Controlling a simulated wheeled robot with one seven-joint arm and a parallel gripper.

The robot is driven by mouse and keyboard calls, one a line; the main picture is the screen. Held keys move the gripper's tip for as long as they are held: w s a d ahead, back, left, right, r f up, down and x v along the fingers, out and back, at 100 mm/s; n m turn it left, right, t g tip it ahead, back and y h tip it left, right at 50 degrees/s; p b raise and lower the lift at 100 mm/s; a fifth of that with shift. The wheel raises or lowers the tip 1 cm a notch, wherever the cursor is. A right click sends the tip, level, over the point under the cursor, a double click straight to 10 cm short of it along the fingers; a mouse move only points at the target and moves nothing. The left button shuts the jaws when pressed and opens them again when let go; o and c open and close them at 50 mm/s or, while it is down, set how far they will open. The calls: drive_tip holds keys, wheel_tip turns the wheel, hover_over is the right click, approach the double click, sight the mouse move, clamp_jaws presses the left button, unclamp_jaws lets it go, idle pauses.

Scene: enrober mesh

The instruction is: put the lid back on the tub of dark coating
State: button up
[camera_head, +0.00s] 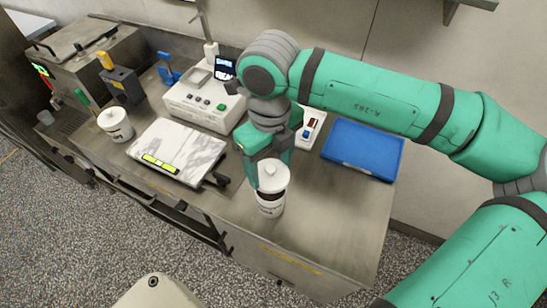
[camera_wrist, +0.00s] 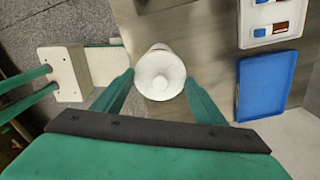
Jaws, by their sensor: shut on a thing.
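The lid (camera_head: 273,178) is white and round with a small knob on top. It also shows in the wrist view (camera_wrist: 160,75), between my two fingers. My gripper (camera_wrist: 160,80) is shut on the lid, with a finger at each side of its rim. The tub of dark coating (camera_head: 270,207) stands upright on the steel bench, directly under the lid in the head view. The lid covers most of its mouth, so I cannot tell whether lid and rim touch. My gripper in the head view (camera_head: 270,170) partly hides behind the lid.
A blue tray (camera_head: 362,150) lies right of the tub, with a small white holder (camera_head: 310,128) beside it. A marble slab (camera_head: 178,150), a white instrument (camera_head: 203,105) and another white tub (camera_head: 115,125) stand to the left. The bench front right is clear.

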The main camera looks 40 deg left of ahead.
sight(271, 178)
drive_tip(key=shift+f, duration=2.75)
idle(0.5)
drive_tip(key=o, duration=1.4)
drive_tip(key=shift+o, duration=0.2)
drive_tip(key=shift+r, duration=3.5)
clamp_jaws()
